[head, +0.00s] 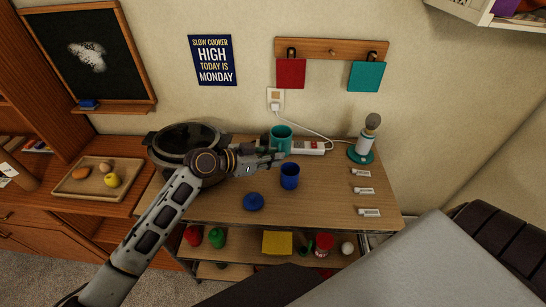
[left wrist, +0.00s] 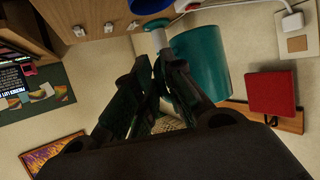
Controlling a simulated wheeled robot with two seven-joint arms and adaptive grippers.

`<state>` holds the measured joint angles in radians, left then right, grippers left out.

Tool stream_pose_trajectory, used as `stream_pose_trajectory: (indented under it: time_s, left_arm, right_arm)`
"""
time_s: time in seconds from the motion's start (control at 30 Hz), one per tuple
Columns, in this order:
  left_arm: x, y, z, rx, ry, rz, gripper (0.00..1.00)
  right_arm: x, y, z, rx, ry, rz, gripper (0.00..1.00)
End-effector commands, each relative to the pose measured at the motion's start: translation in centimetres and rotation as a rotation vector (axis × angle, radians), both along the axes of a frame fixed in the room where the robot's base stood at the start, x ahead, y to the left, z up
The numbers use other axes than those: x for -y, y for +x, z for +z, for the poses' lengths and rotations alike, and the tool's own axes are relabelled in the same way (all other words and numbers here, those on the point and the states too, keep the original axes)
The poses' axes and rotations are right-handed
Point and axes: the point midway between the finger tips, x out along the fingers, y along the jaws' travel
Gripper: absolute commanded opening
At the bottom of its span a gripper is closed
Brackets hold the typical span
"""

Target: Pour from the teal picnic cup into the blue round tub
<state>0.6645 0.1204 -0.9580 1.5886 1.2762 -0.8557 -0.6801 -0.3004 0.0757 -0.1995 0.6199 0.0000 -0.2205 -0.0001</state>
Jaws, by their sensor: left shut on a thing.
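The teal picnic cup (head: 281,138) looks upright towards the back of the wooden cart top. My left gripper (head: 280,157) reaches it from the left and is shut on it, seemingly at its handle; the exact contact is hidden. In the left wrist view the cup (left wrist: 207,62) is large beside the closed fingertips (left wrist: 163,62). The blue round tub (head: 289,178) stands just in front of the cup, open side up, apart from it. A blue piece shows at the top edge of the left wrist view (left wrist: 148,5). My right gripper is out of view.
A blue lid-like disc (head: 253,202) lies left of the tub. A dark slow cooker (head: 185,139) is at the left, a power strip (head: 308,148) behind, a lamp (head: 363,149) and white labels (head: 364,190) at the right.

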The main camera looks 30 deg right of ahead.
Motion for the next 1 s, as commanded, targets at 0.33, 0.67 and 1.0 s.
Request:
stream_pose_trajectory:
  time_s: [0.33, 0.67, 1.0]
  left_arm:
    - [-0.1, 0.3, -0.1, 0.064, 0.029, 0.001, 0.00]
    - [-0.4, 0.9, -1.1, 0.242, 0.117, 0.001, 0.00]
    - [-0.7, 1.4, -2.7, 0.374, 0.183, 0.002, 0.00]
  right_arm:
    - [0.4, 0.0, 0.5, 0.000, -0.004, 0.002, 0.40]
    - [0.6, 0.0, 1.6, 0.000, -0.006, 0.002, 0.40]
    - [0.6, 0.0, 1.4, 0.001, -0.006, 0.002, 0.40]
